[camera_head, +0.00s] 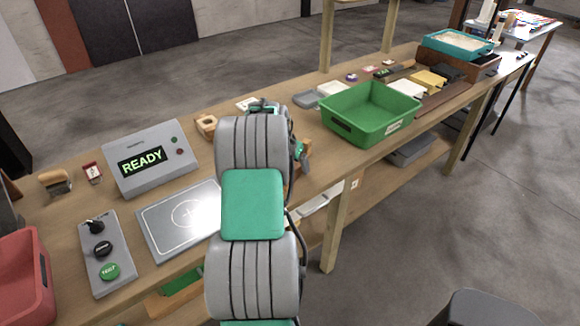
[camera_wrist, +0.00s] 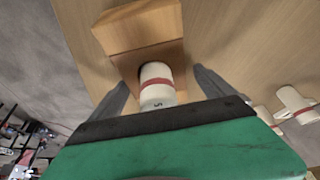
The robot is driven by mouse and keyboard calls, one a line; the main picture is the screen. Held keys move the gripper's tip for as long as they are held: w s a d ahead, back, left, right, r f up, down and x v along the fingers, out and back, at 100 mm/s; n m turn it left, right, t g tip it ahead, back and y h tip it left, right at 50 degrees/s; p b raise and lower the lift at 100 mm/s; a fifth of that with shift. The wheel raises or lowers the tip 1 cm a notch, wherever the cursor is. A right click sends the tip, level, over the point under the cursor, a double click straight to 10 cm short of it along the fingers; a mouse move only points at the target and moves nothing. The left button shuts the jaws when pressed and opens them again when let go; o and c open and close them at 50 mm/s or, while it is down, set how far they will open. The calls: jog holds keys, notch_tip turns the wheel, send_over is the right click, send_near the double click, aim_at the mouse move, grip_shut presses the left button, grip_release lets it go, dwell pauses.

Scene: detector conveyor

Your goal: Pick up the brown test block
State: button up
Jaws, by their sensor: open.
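My gripper (camera_wrist: 160,80) is open in the wrist view, its two dark fingers spread apart. Between and beyond them is a light brown wooden piece (camera_wrist: 140,27) with a raised end. A white cylinder (camera_wrist: 157,82) with a red band and a dark mark stands in front of it, between the fingers; neither finger visibly touches it. I cannot tell whether this wooden piece is the brown test block. In the head view my arm hides most of the gripper and the bench spot under it.
The bench holds a grey READY box (camera_head: 157,158), a flat plate (camera_head: 178,222), a button panel (camera_head: 104,255), a green tray (camera_head: 367,135) and a red bin (camera_head: 20,280). A small wooden piece (camera_head: 206,124) lies behind my arm. More white cylinders (camera_wrist: 292,101) lie at right in the wrist view.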

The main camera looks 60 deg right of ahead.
jog(key=c, duration=1.7)
jog(key=shift+r, duration=0.1)
jog(key=shift+c, duration=0.8)
jog(key=shift+r, duration=0.1)
